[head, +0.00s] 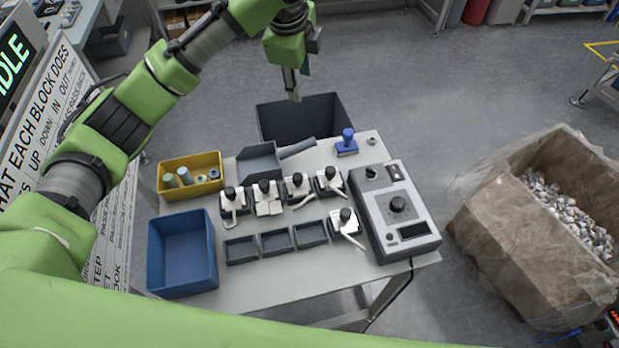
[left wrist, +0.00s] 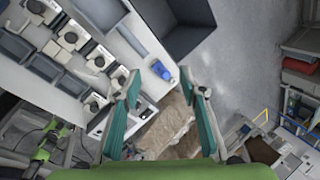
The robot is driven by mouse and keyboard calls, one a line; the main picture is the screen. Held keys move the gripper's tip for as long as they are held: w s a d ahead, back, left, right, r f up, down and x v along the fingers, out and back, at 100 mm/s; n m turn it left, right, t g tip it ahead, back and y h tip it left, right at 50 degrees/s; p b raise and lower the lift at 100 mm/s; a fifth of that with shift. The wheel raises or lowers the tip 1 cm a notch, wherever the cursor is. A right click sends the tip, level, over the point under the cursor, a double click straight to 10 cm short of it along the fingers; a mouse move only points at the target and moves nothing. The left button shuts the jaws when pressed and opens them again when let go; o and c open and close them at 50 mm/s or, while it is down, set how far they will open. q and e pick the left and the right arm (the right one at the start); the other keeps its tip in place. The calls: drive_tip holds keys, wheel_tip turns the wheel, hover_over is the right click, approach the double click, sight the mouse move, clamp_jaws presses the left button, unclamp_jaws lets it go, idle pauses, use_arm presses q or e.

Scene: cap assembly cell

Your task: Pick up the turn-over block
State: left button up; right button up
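Several white blocks with black knobs stand in a back row of dark holders on the table; one of them (head: 267,207) also has a wide white piece at its front. One more block (head: 346,226) sits at the right end of the front row. I cannot tell which one is the turn-over block. My left gripper (head: 293,92) is raised beyond the table's back edge, above the dark bin and away from the blocks. In the left wrist view its teal fingers (left wrist: 160,78) are apart with nothing held between them. My right gripper is out of view.
Three empty trays (head: 275,242) fill the front row. A grey control box (head: 425,246), blue stamp (head: 347,143), yellow bin (head: 190,161) and blue bin (head: 153,257) stand around them. A dark bin (head: 300,122) is behind the table; a large carton (head: 500,235) is right.

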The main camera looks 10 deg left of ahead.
use_arm(q)
drive_tip(key=s+f+m+g, duration=0.3)
drive_tip(key=s+f+g, duration=0.1)
drive_tip(key=s+f, duration=0.45)
drive_tip(key=p, duration=0.2)
hover_over(298, 176)
drive_tip(key=f, duration=0.7)
drive_tip(key=shift+w+d, duration=0.1)
drive_tip(key=shift+w, duration=0.1)
drive_tip(key=shift+f, duration=0.25)
drive_tip(key=f, duration=0.1)
drive_tip(key=f+p, duration=0.1)
drive_tip(key=f, duration=0.2)
drive_tip(key=shift+s+f+p, duration=0.3)
drive_tip(key=shift+f+p, duration=0.1)
drive_tip(key=shift+f, duration=0.25)
drive_tip(key=shift+w, duration=0.1)
clamp_jaws()
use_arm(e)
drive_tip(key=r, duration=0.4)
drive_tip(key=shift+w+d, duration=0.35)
